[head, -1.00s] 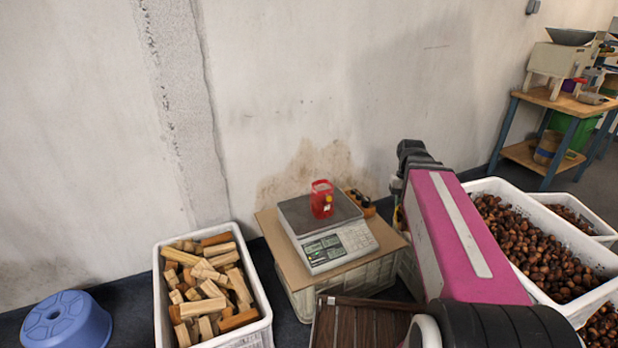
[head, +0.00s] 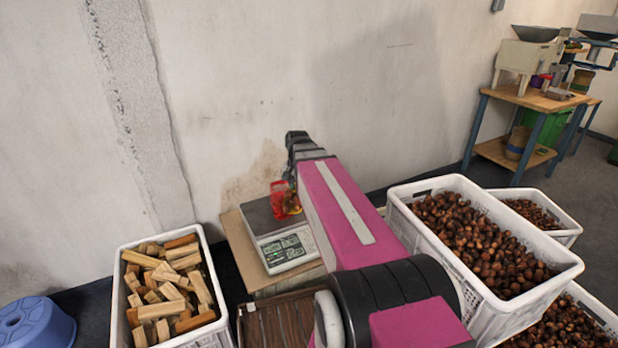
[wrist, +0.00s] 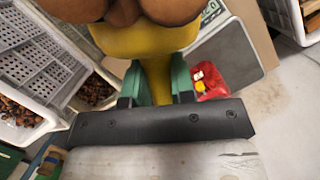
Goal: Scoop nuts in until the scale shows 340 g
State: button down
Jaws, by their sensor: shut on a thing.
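The red bag (head: 279,197) stands on the grey plate of the scale (head: 262,218), partly hidden by my arm in the head view. The lit display (head: 284,250) is too small to read. In the wrist view, my gripper (wrist: 158,88) has green fingers shut on the handle of a yellow scoop (wrist: 140,42). Several brown chestnuts (wrist: 125,12) lie in the scoop, large at the top edge. The red bag (wrist: 212,82) is just right of the gripper there, with the scale plate (wrist: 232,55) behind. I cannot tell the scoop's height over the bag.
A white crate (head: 398,205) full of chestnuts stands right of my arm, with more nut crates beside it. A white crate of wood blocks (head: 117,290) and a blue tub (head: 38,322) are at left. A wooden bench (head: 530,98) is far right. The wall is close behind the scale.

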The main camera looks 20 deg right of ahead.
jog(key=w+d+f+m+t, duration=0.1)
jog(key=w+d+f+m, duration=0.2)
jog(key=w+d+m, duration=0.2)
jog(key=w+d+f+m+t, duration=0.2)
jog(key=w+d+f+m, duration=0.2)
jog(key=w+m, duration=0.8)
jog(key=shift+w+d+y, duration=0.4)
jog(key=shift+w+d, duration=0.05)
jog(key=shift+d, duration=0.4)
dwell(1.1)
notch_tip(320, 180, up, 3)
jog(key=shift+f, duration=0.1)
dwell(0.3)
